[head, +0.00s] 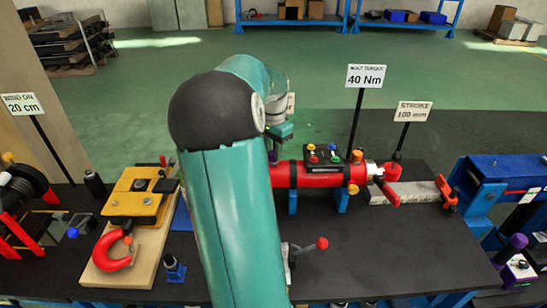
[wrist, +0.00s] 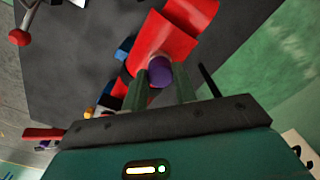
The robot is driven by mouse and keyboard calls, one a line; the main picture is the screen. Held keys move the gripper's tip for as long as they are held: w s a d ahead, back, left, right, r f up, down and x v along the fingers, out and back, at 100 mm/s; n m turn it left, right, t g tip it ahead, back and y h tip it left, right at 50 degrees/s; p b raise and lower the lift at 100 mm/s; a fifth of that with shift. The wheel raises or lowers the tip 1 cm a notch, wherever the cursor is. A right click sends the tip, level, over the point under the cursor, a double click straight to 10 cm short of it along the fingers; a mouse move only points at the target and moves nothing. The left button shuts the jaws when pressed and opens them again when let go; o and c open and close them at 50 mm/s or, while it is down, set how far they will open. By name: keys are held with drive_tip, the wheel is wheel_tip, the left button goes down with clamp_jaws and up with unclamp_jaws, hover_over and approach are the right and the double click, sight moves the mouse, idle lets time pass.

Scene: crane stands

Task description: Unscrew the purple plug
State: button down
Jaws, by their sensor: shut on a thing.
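The purple plug (wrist: 160,72) sits at the near side of the red cylinder (wrist: 178,38) in the wrist view, between my two fingers. My gripper (wrist: 161,86) is shut on it. In the head view the red cylinder (head: 322,174) lies level on blue supports. My gripper (head: 276,146) comes down at its left end, and a small bit of the purple plug (head: 272,156) shows beneath it. My arm hides the cylinder's far left end and most of the plug there.
A red-knobbed lever (head: 321,243) stands in front. Sign posts (head: 354,122) rise behind.

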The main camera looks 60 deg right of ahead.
drive_tip(key=shift+r, duration=2)
